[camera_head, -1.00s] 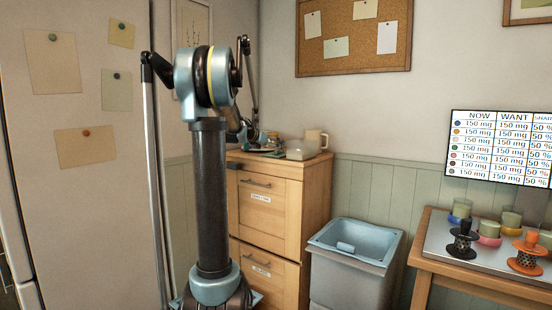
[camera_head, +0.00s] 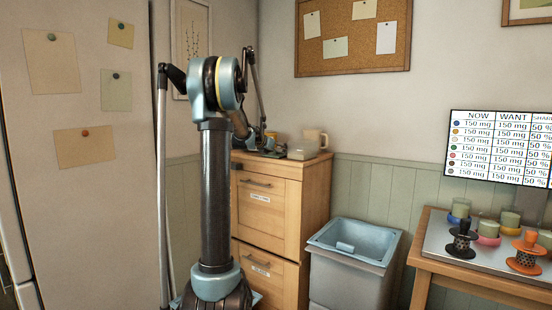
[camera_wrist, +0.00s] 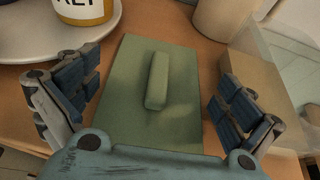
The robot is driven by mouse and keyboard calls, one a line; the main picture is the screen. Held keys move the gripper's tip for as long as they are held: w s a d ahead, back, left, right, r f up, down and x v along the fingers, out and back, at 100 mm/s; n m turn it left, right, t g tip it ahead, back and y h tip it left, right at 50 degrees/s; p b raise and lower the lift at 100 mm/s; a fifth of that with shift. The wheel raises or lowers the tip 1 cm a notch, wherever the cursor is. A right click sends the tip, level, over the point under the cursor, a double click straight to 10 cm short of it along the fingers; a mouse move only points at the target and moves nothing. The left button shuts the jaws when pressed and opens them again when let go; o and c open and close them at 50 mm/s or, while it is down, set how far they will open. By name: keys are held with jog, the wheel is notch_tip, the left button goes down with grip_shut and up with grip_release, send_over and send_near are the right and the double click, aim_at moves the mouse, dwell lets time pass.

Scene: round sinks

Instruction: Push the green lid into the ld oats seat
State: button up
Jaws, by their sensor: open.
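The green lid (camera_wrist: 130,75) is a flat green rectangle with a raised green bar handle (camera_wrist: 157,82) down its middle. In the wrist view it lies in the centre, over the wooden top. My gripper (camera_wrist: 157,78) is open, with one finger on each side of the bar and clear of it. The lid's near edge is hidden behind my gripper's body. In the head view my gripper is over the cabinet top, mostly hidden by my arm, and I cannot make out the lid. I cannot identify the oats seat in either view.
A white plate (camera_wrist: 28,45) with a labelled yellow-and-white jar (camera_wrist: 82,10) is at upper left in the wrist view. A beige cup (camera_wrist: 215,15) and a clear-walled box (camera_wrist: 265,75) are at right. The wooden cabinet (camera_head: 272,215) stands beside a grey-blue bin (camera_head: 352,260).

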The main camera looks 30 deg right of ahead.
jog(key=c, duration=0.8)
jog(key=shift+r, duration=0.15)
